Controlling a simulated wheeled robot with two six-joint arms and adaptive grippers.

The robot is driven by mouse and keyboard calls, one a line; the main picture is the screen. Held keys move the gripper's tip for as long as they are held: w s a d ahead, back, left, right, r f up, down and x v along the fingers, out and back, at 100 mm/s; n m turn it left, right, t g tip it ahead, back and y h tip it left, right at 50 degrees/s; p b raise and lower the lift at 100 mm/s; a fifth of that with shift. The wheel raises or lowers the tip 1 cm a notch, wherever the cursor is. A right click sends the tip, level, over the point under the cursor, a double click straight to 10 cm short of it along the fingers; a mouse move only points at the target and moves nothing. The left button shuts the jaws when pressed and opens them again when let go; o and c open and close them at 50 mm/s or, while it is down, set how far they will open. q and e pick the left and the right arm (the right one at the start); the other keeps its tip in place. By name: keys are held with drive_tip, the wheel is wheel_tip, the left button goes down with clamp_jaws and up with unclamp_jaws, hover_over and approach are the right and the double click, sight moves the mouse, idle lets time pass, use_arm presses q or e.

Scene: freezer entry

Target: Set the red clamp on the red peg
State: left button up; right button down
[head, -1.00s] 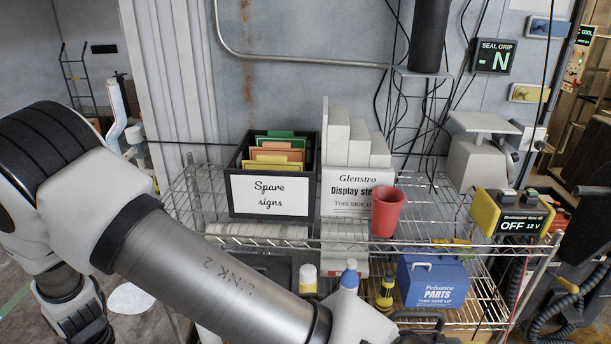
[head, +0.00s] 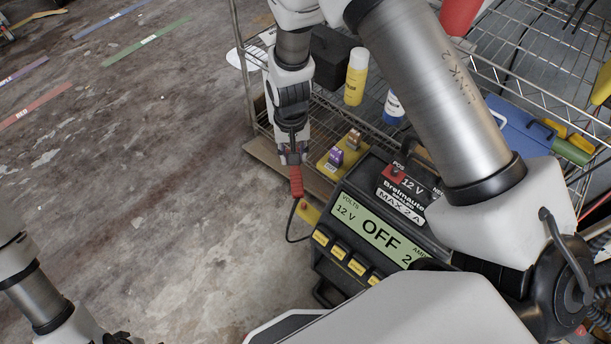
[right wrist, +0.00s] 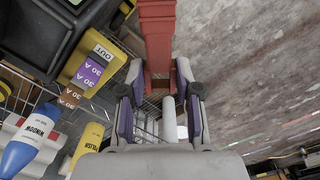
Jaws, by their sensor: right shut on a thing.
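My right gripper (head: 293,158) is shut on the red clamp (head: 297,182), which hangs below its fingers above the floor, left of the black battery unit. In the right wrist view the clamp (right wrist: 157,40) sticks out from between the fingers (right wrist: 160,110). A black cable loops near the clamp in the head view. The unit (head: 330,275) reads OFF on its display. A small red post, taken as the red peg (head: 397,171), stands on its top beside the POS label, apart from the clamp. My left gripper (head: 118,338) is mostly cut off at the bottom edge.
A yellow block with coloured fuses (head: 338,156) sits beside the unit. The concrete floor (head: 150,180) at left is open.

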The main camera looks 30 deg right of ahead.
drive_tip(key=f+m+b, duration=0.1)
drive_tip(key=f+b, duration=0.3)
drive_tip(key=f, duration=0.1)
drive_tip(key=s+d+f+m+b, duration=0.1)
drive_tip(key=f+b, duration=0.3)
drive_tip(key=f, duration=0.2)
drive_tip(key=f+m+b, duration=0.1)
drive_tip(key=f+b, duration=0.3)
drive_tip(key=f, duration=0.2)
drive_tip(key=shift+s+d+f+m, duration=0.25)
drive_tip(key=shift+s+d+m, duration=0.05)
drive_tip(key=shift+s+r, duration=0.1)
drive_tip(key=shift+r, duration=0.05)
drive_tip(key=shift+a+f+b, duration=0.1)
drive_tip(key=shift+f+b, duration=0.5)
drive_tip(key=shift+f, duration=1.45)
drive_tip(key=shift+p, duration=0.35)
